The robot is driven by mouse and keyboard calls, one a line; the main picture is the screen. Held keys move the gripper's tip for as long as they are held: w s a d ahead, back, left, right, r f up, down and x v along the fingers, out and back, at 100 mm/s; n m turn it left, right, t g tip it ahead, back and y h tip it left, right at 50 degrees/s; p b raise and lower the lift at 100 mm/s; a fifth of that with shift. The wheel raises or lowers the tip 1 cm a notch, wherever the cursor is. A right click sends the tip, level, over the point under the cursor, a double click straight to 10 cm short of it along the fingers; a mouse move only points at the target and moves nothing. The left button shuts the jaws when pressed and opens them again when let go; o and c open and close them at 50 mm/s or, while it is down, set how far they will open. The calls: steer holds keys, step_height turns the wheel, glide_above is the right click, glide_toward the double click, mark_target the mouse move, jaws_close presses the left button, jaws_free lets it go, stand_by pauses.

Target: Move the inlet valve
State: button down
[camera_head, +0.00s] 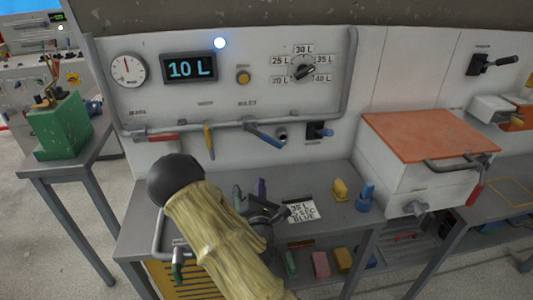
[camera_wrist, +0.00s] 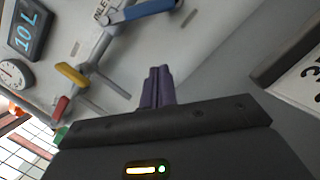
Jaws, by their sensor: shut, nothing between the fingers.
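A pipe along the wall panel carries red, yellow and blue lever handles. The blue lever (camera_head: 264,136) slants down to the right. In the wrist view a partly cut-off label (camera_wrist: 101,13) reading "INLE" is beside the blue lever (camera_wrist: 150,11), so this looks like the inlet valve. My gripper (camera_head: 261,187) is below the blue lever, above the bench and apart from the lever. In the wrist view its purple fingers (camera_wrist: 157,76) are shut together and empty.
The yellow lever (camera_head: 208,141) and red lever (camera_head: 163,139) are to the left. The display (camera_head: 190,68) reads 10 L; a selector knob (camera_head: 305,72) is to its right. A note card (camera_head: 302,211), yellow block (camera_head: 340,190) and blue object (camera_head: 364,197) are on the bench.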

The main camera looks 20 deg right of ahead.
mark_target(266, 138)
steer(key=w+d+r+p, duration=0.3)
steer(key=w+d+r, duration=0.2)
steer(key=w, duration=0.3)
steer(key=shift+w+d, duration=0.15)
steer(key=shift+d, duration=0.55)
steer(key=shift+a, duration=0.1)
